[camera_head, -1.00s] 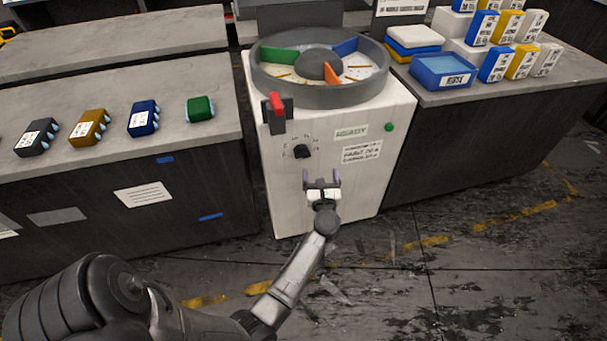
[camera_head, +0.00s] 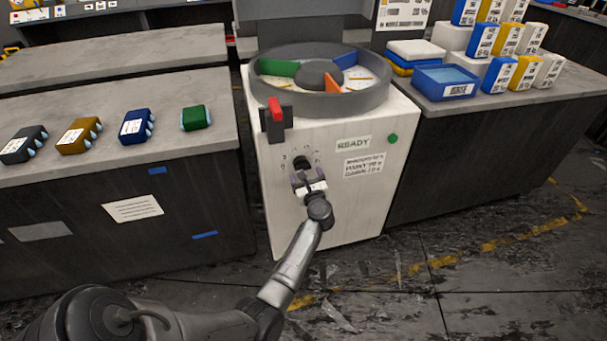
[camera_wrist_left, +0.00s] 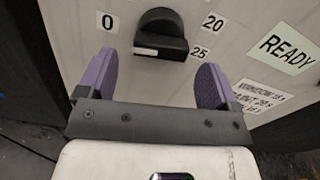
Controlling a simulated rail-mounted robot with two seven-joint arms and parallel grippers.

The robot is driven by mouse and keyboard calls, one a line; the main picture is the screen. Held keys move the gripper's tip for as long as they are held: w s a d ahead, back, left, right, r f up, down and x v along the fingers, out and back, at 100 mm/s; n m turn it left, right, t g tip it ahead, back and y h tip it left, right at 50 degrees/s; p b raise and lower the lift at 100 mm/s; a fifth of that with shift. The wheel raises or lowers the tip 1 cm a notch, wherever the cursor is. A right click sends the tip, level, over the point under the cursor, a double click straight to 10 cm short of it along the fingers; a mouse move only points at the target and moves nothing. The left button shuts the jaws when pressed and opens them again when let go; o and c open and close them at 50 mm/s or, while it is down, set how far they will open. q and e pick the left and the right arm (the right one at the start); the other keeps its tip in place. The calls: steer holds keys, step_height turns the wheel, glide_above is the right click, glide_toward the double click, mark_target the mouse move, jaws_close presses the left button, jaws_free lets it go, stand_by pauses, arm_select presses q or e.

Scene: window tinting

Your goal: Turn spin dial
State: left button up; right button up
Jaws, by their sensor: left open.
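The black spin dial (camera_head: 302,162) is on the front of the white machine (camera_head: 335,220). In the left wrist view the dial (camera_wrist_left: 161,36) is a dark knob with a white mark at its left end, with the labels 0, 20 and 25 around it. My left gripper (camera_head: 309,178) is open just in front of and below the dial. In the left wrist view its purple fingers (camera_wrist_left: 155,85) are spread left and right of the dial, with nothing between them at their tips. My right gripper is not in view.
A red-handled lever (camera_head: 275,112) sticks out above the dial. A green light (camera_head: 392,139) and a READY label (camera_head: 353,144) are to its right. A round drum with coloured dividers tops the machine. Counters with cartridges (camera_head: 138,124) and boxes (camera_head: 488,75) flank it.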

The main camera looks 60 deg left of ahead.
mark_target(301, 167)
arm_select(q)
steer(key=shift+b+x, duration=0.5)
steer(key=shift+x, duration=1.3)
steer(key=shift+c, duration=0.3)
steer(key=c, duration=0.9)
steer(key=shift+o, duration=0.2)
steer(key=shift+r+m+p, duration=0.2)
steer(key=shift+m+p, duration=1.3)
steer(key=shift+m, duration=0.1)
steer(key=m+p, duration=0.3)
steer(key=m, duration=0.1)
steer(key=shift+s+m, duration=0.15)
steer(key=shift+m, duration=0.15)
steer(key=m+p, duration=0.3)
steer(key=m, duration=0.2)
steer(key=shift+s+p, duration=0.15)
steer(key=shift+p, duration=0.25)
steer(key=shift+a+m+p, duration=0.1)
steer(key=shift+m+p, duration=0.6)
steer(key=shift+m, duration=0.8)
